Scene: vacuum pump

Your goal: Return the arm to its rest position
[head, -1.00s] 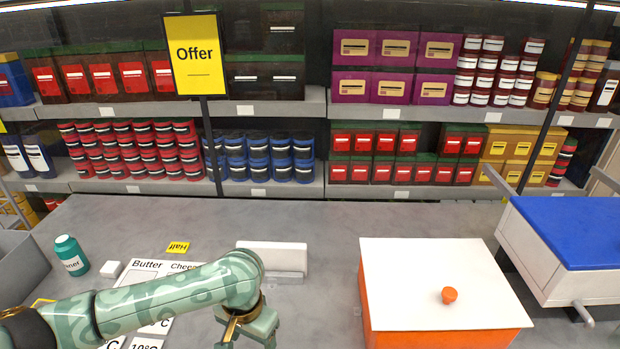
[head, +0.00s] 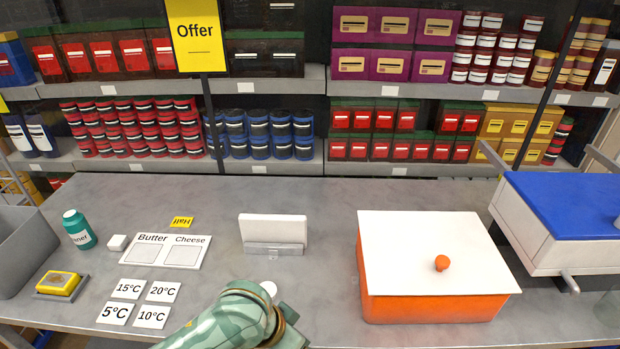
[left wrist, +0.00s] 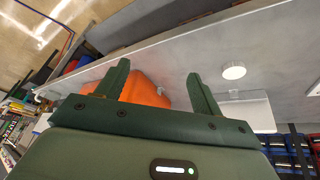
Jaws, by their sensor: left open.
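My left arm shows at the bottom middle of the head view, low and near the table's front edge; its fingers are out of that frame. In the left wrist view my left gripper (left wrist: 163,88) is open, its two green fingers apart with nothing held between them. Beyond the fingers an orange box side shows, and a round white piece lies on the grey surface to the right. My right gripper is not in view.
The grey table (head: 330,200) holds an orange box with a white lid (head: 430,250), a white card holder (head: 273,232), a Butter/Cheese board (head: 160,250), temperature cards (head: 115,313), a yellow-topped block (head: 58,283) and a teal bottle (head: 78,230). A blue-lidded white box (head: 530,240) stands at right.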

